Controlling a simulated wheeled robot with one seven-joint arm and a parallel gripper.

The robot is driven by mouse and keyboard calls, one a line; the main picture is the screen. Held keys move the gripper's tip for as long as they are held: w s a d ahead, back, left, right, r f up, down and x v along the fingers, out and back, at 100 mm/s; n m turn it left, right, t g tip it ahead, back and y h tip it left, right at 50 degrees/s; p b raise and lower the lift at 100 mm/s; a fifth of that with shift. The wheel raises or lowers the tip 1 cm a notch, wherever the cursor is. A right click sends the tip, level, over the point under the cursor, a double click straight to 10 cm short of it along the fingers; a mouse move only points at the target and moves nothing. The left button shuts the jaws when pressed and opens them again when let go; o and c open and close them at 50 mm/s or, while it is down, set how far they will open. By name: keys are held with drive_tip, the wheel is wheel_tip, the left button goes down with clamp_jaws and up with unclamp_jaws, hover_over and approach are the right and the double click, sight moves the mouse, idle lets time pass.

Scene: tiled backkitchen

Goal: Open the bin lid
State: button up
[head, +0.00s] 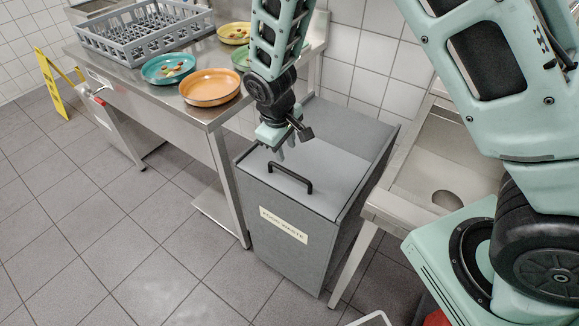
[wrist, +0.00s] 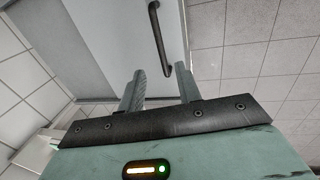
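The grey bin (head: 290,225) stands on the floor between two steel tables, with a "FOOD WASTE" label on its front. Its lid (head: 330,150) is down, and a dark bar handle (head: 290,178) sits near the lid's front edge. My gripper (head: 281,155) is above the lid, a little behind and above the handle, with fingers pointing down. In the wrist view my gripper (wrist: 158,85) has its two fingers apart with nothing between them. The handle (wrist: 158,38) shows beyond the fingertips, apart from them.
A steel table (head: 210,115) to the left holds a grey dish rack (head: 145,35), an orange plate (head: 209,88), a teal plate (head: 168,68) and more plates. A steel sink unit (head: 425,175) stands close on the right. A yellow sign (head: 51,82) is far left.

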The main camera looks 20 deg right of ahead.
sight(290, 172)
drive_tip(key=f, duration=0.3)
drive_tip(key=d+f, duration=0.1)
drive_tip(key=f, duration=0.2)
drive_tip(key=w+f+p, duration=0.1)
drive_tip(key=f, duration=0.3)
drive_tip(key=shift+d, duration=0.35)
clamp_jaws()
